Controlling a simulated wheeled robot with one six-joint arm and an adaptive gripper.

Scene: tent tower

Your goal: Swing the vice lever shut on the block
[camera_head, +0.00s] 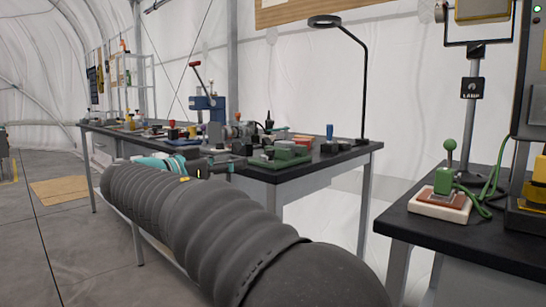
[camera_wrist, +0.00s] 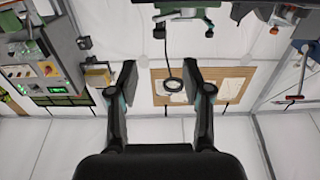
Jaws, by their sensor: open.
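A low green vice-like fixture (camera_head: 284,154) sits on the black bench near its right end. It also shows, cut by the top edge, in the wrist view (camera_wrist: 278,13). Its lever and any block in it are too small to tell apart. My gripper (camera_head: 238,164) is at the bench's front edge, to the left of the green fixture and apart from it as far as I can tell. In the wrist view my gripper (camera_wrist: 160,80) has its two fingers wide apart, with nothing between them. The wrist picture is upside down.
A blue press (camera_head: 207,103) with a red-tipped lever stands farther left on the crowded bench (camera_head: 345,155). A ring lamp (camera_head: 363,75) rises at the bench's right end. A second table (camera_head: 425,232) at right carries a green-knobbed switch (camera_head: 446,178). A gap separates the tables.

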